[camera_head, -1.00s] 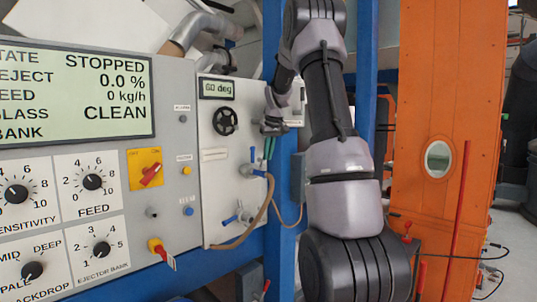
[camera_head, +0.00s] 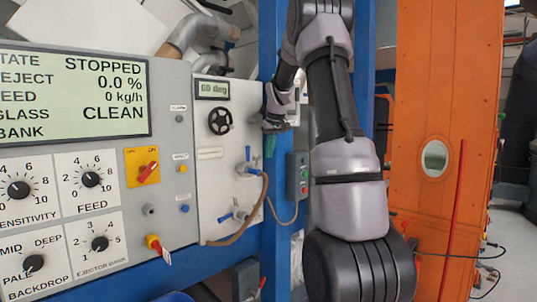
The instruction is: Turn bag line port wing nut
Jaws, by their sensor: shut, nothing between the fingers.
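A pale panel (camera_head: 208,170) carries two blue-handled fittings. The upper one (camera_head: 248,162) has a brown hose at it, and the lower one (camera_head: 232,215) sits near the panel's bottom. I cannot tell which of them is the bag line port wing nut; no label is readable. My gripper (camera_head: 270,147) points down with its greenish fingers just right of the upper fitting, near the panel's right edge. It is shut and empty, and looks apart from both fittings, though depth is hard to judge.
A black handwheel (camera_head: 220,121) sits under a small "GO deg" display (camera_head: 213,89). A brown hose (camera_head: 252,217) loops below the upper fitting. A blue post (camera_head: 270,200) stands behind my gripper, with a grey button box (camera_head: 298,175) beside it. A control panel (camera_head: 75,180) fills the left.

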